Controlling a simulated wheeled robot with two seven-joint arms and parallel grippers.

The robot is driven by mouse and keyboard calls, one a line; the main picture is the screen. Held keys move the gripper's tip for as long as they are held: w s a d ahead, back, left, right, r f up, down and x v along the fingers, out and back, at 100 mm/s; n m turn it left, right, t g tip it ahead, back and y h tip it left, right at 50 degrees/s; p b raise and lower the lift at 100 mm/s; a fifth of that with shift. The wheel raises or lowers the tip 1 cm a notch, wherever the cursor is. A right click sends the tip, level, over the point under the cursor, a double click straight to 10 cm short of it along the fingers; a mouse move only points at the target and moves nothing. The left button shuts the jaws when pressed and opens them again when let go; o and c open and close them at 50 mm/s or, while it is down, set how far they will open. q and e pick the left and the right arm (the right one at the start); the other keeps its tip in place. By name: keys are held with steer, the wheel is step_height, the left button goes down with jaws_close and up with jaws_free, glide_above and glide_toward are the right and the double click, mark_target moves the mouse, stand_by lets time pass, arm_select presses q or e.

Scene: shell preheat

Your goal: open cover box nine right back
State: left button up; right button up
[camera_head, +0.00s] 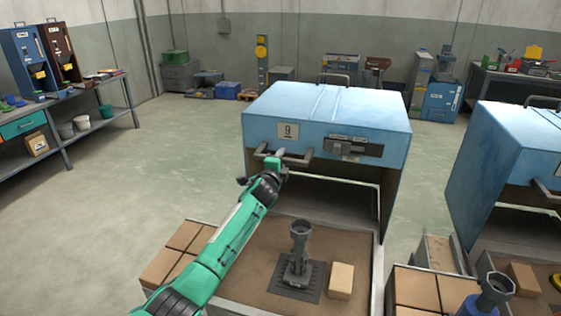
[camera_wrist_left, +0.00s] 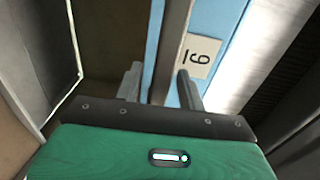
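The blue cover of box nine (camera_head: 330,100) carries a "9" label (camera_head: 288,131), which also shows in the left wrist view (camera_wrist_left: 200,57). The cover stands over the back of its tray, and an open gap shows under its front edge. A grey bar handle (camera_head: 300,157) runs along the front. My left gripper (camera_head: 277,157) is at the handle's left part. In the left wrist view the handle bar (camera_wrist_left: 172,50) passes between the spread fingers of my left gripper (camera_wrist_left: 160,88), with gaps visible beside it. My right gripper is not in view.
The tray's brown floor (camera_head: 250,262) holds a grey fixture (camera_head: 299,255) and a tan block (camera_head: 341,281). Brown blocks (camera_head: 172,262) line its left side. A second blue box (camera_head: 515,150) stands close at the right. The floor at left is clear up to a workbench (camera_head: 70,120).

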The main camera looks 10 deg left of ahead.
arm_select(q)
steer(key=s+a+b, duration=0.1)
steer(key=s, duration=1.2)
steer(key=shift+s, duration=0.4)
